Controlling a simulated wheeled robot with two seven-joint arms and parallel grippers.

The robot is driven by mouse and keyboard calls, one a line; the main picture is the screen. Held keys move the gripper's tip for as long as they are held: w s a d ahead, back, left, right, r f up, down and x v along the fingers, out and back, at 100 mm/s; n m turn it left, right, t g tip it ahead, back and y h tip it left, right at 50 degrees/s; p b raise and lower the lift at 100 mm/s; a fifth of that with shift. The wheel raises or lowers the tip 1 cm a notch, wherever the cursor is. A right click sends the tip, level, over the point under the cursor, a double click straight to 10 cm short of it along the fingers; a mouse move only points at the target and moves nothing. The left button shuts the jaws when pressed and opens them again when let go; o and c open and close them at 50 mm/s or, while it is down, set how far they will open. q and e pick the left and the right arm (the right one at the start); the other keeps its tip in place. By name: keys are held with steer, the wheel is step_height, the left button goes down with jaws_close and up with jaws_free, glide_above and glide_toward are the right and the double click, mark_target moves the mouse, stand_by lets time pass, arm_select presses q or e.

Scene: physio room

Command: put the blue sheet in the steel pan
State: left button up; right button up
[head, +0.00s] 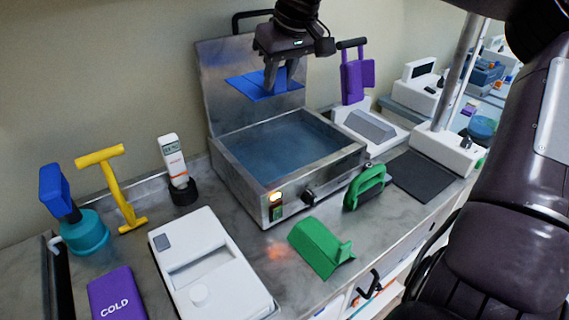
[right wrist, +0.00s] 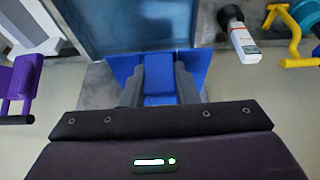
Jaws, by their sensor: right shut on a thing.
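The blue sheet (head: 249,86) is a flat, thin blue piece held above the back of the steel pan. My right gripper (head: 278,88) points down and is shut on the sheet. In the right wrist view the sheet (right wrist: 196,66) shows between and beside the fingers of my right gripper (right wrist: 160,88). The steel pan (head: 244,185) is a square box with bluish liquid inside and its lid (head: 222,70) raised at the back. The sheet is apart from the liquid, in front of the lid. My left gripper is in neither view.
On the counter are a green block (head: 318,248), a green-handled tool (head: 367,187), a white device (head: 205,262), a purple COLD pack (head: 115,294), a yellow tool (head: 120,190) and a thermometer (head: 174,160). A purple paddle (head: 356,78) stands right of the lid.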

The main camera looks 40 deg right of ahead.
step_height(320, 180, down, 20)
steer(key=shift+r+p, duration=0.1)
steer(key=shift+p, duration=0.3)
steer(key=shift+f+b, duration=0.55)
steer(key=shift+f, duration=0.05)
steer(key=o, duration=1)
